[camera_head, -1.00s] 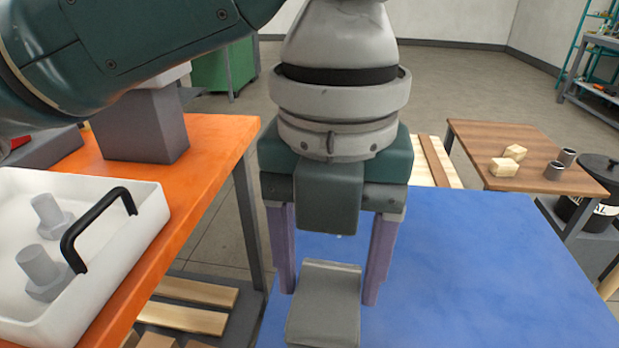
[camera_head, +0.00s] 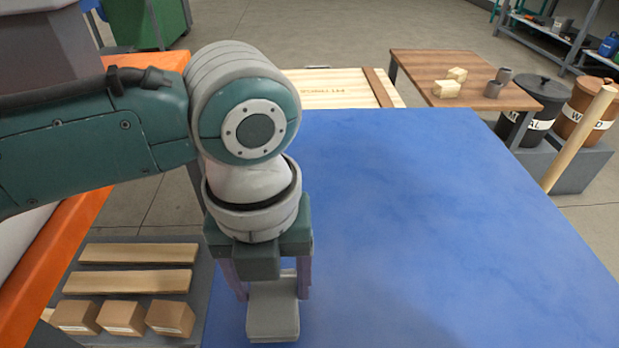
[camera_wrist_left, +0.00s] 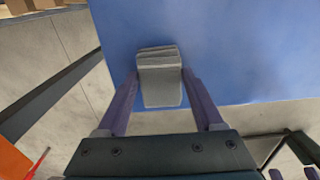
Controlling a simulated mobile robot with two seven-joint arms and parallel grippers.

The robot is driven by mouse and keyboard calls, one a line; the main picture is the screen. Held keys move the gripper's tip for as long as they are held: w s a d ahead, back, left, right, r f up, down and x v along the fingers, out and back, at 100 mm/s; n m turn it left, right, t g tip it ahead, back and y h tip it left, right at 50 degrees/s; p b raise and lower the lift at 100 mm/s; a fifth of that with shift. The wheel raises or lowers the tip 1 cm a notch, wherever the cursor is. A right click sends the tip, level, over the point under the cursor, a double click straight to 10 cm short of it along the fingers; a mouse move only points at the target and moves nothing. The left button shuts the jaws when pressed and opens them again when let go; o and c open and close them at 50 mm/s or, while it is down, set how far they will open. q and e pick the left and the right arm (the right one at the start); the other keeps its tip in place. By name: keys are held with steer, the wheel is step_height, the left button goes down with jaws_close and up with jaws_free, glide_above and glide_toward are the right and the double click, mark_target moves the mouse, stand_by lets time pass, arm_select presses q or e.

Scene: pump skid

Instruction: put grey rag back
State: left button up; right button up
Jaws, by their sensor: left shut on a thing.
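My left gripper (camera_head: 270,292) is shut on the grey rag (camera_head: 273,312), a folded grey block between its purple fingers. The rag is over the left edge area of the blue table top (camera_head: 430,220). In the left wrist view the rag (camera_wrist_left: 160,80) sits between the fingertips, against the blue surface and near its edge. I cannot tell whether it touches the top.
An orange bench (camera_head: 62,250) stands at the left. Below it, a shelf holds wooden slats (camera_head: 135,282) and several cardboard boxes (camera_head: 122,317). A brown table (camera_head: 440,68) with wooden blocks and grey cups stands behind. Bins (camera_head: 533,108) stand at the right. The blue top is clear.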

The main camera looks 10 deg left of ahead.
arm_select(q)
steer(key=shift+f, duration=1.25)
steer(key=shift+f+b, duration=0.15)
steer(key=shift+b, duration=0.15)
steer(key=o, duration=1.2)
